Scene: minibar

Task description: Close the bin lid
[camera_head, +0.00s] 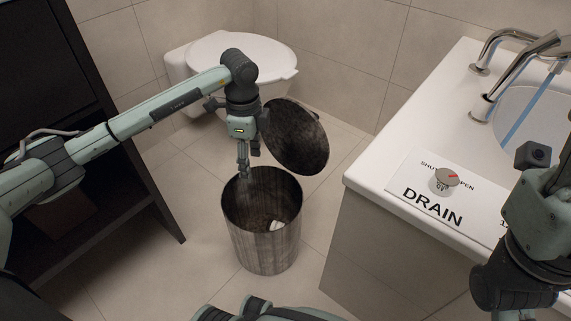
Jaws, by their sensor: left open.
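The bin (265,240) is a dark, streaked cylinder standing on the tiled floor, with a small white item (276,225) inside. Its round dark lid (297,137) is open, standing tilted up at the back right of the bin's mouth. My left gripper (245,172) points down over the back left of the bin's mouth, left of the lid. Its jaws are open with nothing between them. The gripper's body overlaps the lid's left edge in the picture; whether they touch I cannot tell.
A white toilet (240,50) stands behind the bin. A dark cabinet (90,150) is on the left. On the right is a white sink counter (365,170) with a tap, a DRAIN label and a knob (444,180). Floor is clear around the bin.

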